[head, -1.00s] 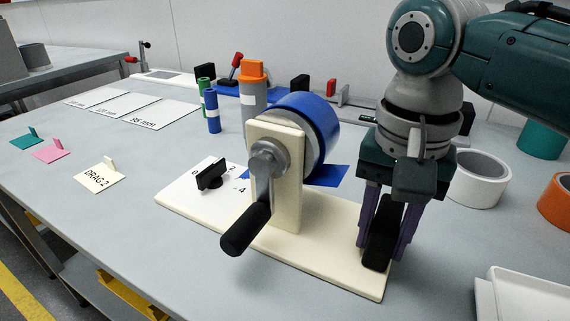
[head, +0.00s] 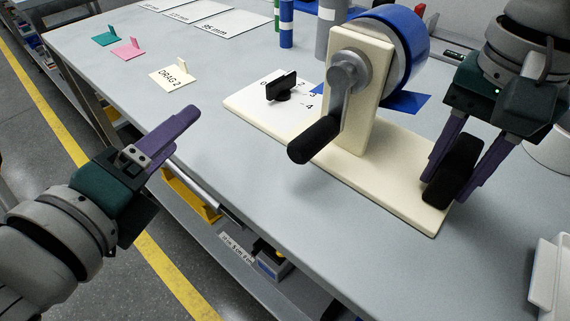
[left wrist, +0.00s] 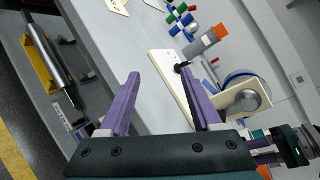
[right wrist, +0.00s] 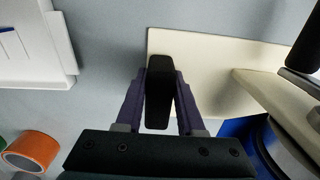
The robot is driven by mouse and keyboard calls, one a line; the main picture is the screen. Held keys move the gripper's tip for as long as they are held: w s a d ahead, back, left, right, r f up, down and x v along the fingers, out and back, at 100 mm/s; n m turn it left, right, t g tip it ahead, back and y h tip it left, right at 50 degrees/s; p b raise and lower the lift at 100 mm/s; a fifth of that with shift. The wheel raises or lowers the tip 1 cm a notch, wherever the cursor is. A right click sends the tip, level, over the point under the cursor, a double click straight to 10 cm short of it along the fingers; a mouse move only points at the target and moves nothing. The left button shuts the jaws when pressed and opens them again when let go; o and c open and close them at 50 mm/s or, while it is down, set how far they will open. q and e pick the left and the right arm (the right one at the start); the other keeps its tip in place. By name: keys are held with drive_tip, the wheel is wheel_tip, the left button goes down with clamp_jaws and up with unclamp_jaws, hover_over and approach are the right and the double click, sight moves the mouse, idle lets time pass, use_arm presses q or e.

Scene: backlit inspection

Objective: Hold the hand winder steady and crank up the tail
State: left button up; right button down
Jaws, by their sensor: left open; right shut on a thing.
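The hand winder has a cream base (head: 405,195), an upright post and a blue roll (head: 408,50). A blue tail (head: 408,103) sticks out behind the post. Its crank (head: 350,78) hangs down to a black handle (head: 314,139) at the front; part of the handle also shows in the right wrist view (right wrist: 305,45). My right gripper (head: 447,188) is shut on the black grip block (right wrist: 158,95) at the base's right end.
A black knob (head: 282,88) stands on the numbered white plate. A DRAG 2 card (head: 173,76), pink card (head: 127,50) and green card (head: 104,38) lie to the left. A white tray (head: 550,280) is at the right. The table between the cards and winder is clear.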

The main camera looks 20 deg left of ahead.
sight(294, 154)
use_arm(q)
drive_tip(key=s+d+m+h, duration=0.1)
drive_tip(key=d+m+h, duration=0.1)
drive_tip(key=m, duration=0.3)
drive_tip(key=s+d+m+h, duration=0.1)
drive_tip(key=d+m+h, duration=0.2)
drive_tip(key=d+m, duration=0.2)
drive_tip(key=d+m+t+h, duration=0.1)
drive_tip(key=d+m+h, duration=0.2)
drive_tip(key=d+m, duration=0.1)
drive_tip(key=shift+s+f+m, duration=0.25)
drive_tip(key=shift+s+m, duration=0.15)
drive_tip(key=shift+m, duration=0.5)
drive_tip(key=shift+w+d+h, duration=0.25)
drive_tip(key=shift+w+h, duration=0.05)
drive_tip(key=shift+h, duration=0.1)
drive_tip(key=x, duration=0.7)
drive_tip(key=shift+w+d+r, duration=0.1)
drive_tip(key=shift+w, duration=0.25)
clamp_jaws()
drive_tip(key=shift+w+a+r, duration=0.25)
drive_tip(key=shift+w+a, duration=0.05)
drive_tip(key=shift+a, duration=0.4)
drive_tip(key=shift+w+a+r, duration=0.2)
drive_tip(key=shift+w+a, duration=0.1)
drive_tip(key=shift+a, duration=0.45)
